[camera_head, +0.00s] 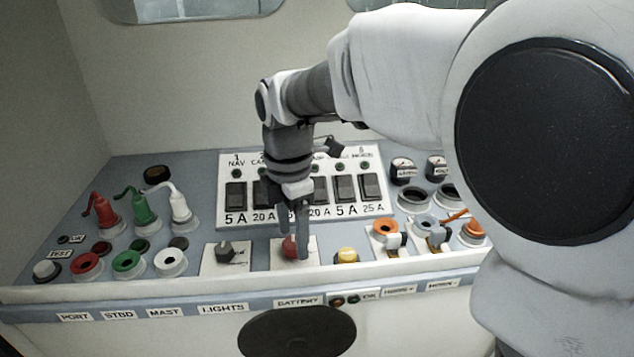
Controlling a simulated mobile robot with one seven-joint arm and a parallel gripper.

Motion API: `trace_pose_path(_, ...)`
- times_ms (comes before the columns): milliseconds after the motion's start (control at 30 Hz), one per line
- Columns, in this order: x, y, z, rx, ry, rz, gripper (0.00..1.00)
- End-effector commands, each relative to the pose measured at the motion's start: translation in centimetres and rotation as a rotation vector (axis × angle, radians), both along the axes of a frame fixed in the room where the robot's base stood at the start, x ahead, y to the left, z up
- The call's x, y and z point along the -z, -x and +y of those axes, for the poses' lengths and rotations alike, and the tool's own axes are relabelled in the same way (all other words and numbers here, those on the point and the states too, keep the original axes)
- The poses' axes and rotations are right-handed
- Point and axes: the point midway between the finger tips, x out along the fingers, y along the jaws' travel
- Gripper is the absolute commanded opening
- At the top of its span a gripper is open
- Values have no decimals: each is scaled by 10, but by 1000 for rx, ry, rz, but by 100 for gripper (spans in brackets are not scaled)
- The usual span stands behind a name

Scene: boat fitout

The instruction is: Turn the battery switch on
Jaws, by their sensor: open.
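The battery switch is a red knob (289,247) on a white square plate (308,264), above the label BATTERY (298,302) on the console's front edge. My gripper (291,240) reaches down from above, its fingers open around the red knob. One finger is in front of the knob and hides part of it. I cannot tell whether the fingers touch the knob. The knob's turned position is not clear.
A dark lights knob (226,250) stands close on the left and a yellow button (347,256) close on the right. A breaker panel (380,209) lies behind. Red, green and white connectors (180,208) stand at left. Orange and grey sockets (386,233) are at right.

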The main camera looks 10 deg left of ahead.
Motion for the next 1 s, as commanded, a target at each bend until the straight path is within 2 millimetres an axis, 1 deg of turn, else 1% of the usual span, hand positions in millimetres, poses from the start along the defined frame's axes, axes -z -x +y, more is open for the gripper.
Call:
trace_pose_path(33,5,0,0,0,1,2,73)
trace_pose_path(133,10,0,0,0,1,1,73)
trace_pose_path(400,11,0,0,0,0,0,73)
trace_pose_path(433,11,0,0,0,0,0,72)
trace_pose_path(567,10,0,0,0,0,0,48)
trace_pose_path(600,10,0,0,0,0,0,41)
trace_pose_path(667,10,0,0,0,0,0,30)
trace_pose_path(700,10,0,0,0,0,0,23)
trace_pose_path(767,10,0,0,0,0,0,12)
trace_pose_path(800,10,0,0,0,0,0,5)
trace_pose_path(833,10,0,0,0,0,0,0)
trace_pose_path(1000,10,0,0,2,0,0,0)
